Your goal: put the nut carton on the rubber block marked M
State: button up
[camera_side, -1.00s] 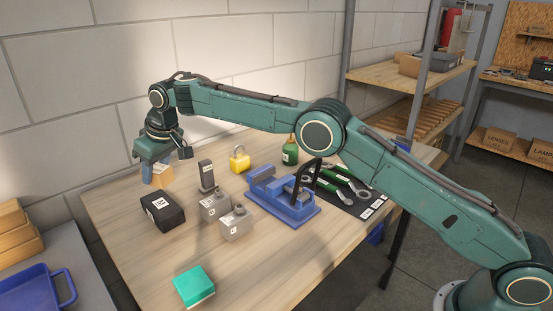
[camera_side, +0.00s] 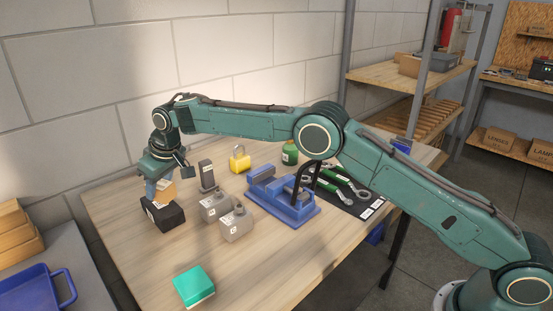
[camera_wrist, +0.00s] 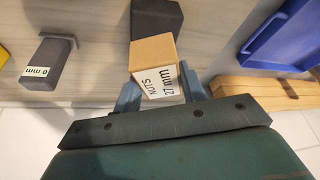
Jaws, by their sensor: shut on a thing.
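The nut carton (camera_side: 165,191) is a small tan box; in the wrist view (camera_wrist: 153,52) its white label reads NUTS 27 mm. My gripper (camera_side: 158,187) is shut on it, with the fingers on either side in the wrist view (camera_wrist: 158,97). The black rubber block (camera_side: 165,217) lies on the table just below the carton and shows partly behind it in the wrist view (camera_wrist: 155,17). Its white label is too small to read. The carton overlaps the block's back part in the side view; I cannot tell whether they touch.
A dark upright post (camera_side: 206,176) and two grey knobbed blocks (camera_side: 236,224) stand right of the black block. A teal box (camera_side: 194,287) lies in front. The front-left tabletop is clear.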

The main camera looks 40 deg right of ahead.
aim_at(162, 196)
jog(key=shift+f, duration=1.7)
jog(key=shift+f, duration=0.15)
jog(key=o, duration=1.1)
jog(key=shift+s+r, duration=0.2)
jog(key=shift+r, duration=0.45)
jog(key=v, duration=1.1)
jog(key=shift+s+f, duration=0.1)
